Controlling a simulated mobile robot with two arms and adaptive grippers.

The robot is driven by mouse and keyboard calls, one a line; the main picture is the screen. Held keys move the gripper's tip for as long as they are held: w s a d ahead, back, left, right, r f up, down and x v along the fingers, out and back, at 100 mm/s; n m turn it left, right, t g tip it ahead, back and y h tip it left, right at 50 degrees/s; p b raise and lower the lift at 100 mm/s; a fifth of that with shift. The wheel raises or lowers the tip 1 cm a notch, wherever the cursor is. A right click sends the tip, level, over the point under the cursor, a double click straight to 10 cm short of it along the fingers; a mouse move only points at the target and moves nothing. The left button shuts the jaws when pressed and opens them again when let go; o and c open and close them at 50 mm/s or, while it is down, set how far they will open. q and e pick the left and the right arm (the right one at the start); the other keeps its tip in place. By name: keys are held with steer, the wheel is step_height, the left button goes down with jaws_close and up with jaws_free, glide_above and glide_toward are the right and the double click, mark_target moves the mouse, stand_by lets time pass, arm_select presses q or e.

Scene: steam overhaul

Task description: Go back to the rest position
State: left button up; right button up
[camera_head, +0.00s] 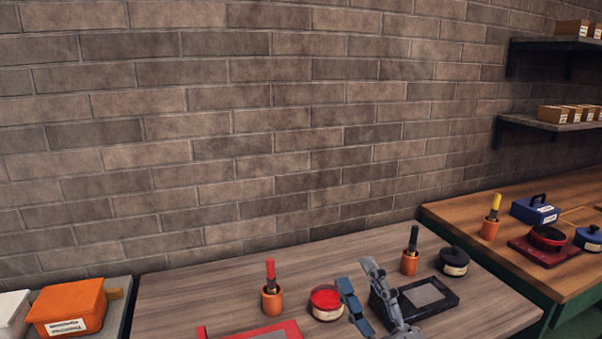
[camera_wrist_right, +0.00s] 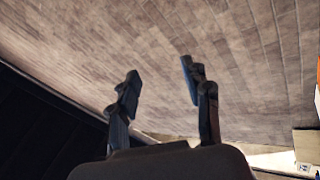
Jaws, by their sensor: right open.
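My right gripper (camera_head: 357,280) is at the bottom of the head view, in front of the middle table (camera_head: 200,282). Its two fingers stand apart and point up. In the right wrist view my right gripper (camera_wrist_right: 157,85) is open with nothing between its fingers, and the brick wall (camera_wrist_right: 160,35) is behind it. My left gripper is in neither view.
The middle table holds a red-handled tool in an orange cup (camera_head: 271,300), a red round tin (camera_head: 326,303), a black tray (camera_head: 430,297), a black-handled tool (camera_head: 411,250) and a dark tin (camera_head: 453,262). An orange box (camera_head: 68,305) sits left. A wooden bench (camera_head: 470,215) and shelves (camera_head: 550,125) are right.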

steer(key=s+d+f+m+g+h, duration=0.2)
steer(key=d+f+m+g+h, duration=0.35)
steer(key=f, duration=0.45)
steer(key=s+d+f+m+g+h, duration=0.2)
steer(key=d+f+m+h, duration=0.35)
steer(key=f+m, duration=0.4)
steer(key=s+f+m+g+y, duration=0.1)
steer(key=s+f+m+g, duration=0.1)
steer(key=s+f+g, duration=1.2)
steer(key=s+f+t, duration=0.1)
steer(key=s+f, duration=0.3)
steer(key=f, duration=1.1)
steer(key=s+f+t, duration=0.1)
steer(key=s+f, duration=0.2)
steer(key=f, duration=1.1)
steer(key=s+d+f, duration=0.3)
steer(key=s+f, duration=1.2)
steer(key=s, duration=0.1)
steer(key=shift+s+d+g, duration=0.15)
steer(key=shift+d+g, duration=0.05)
steer(key=shift+g, duration=0.25)
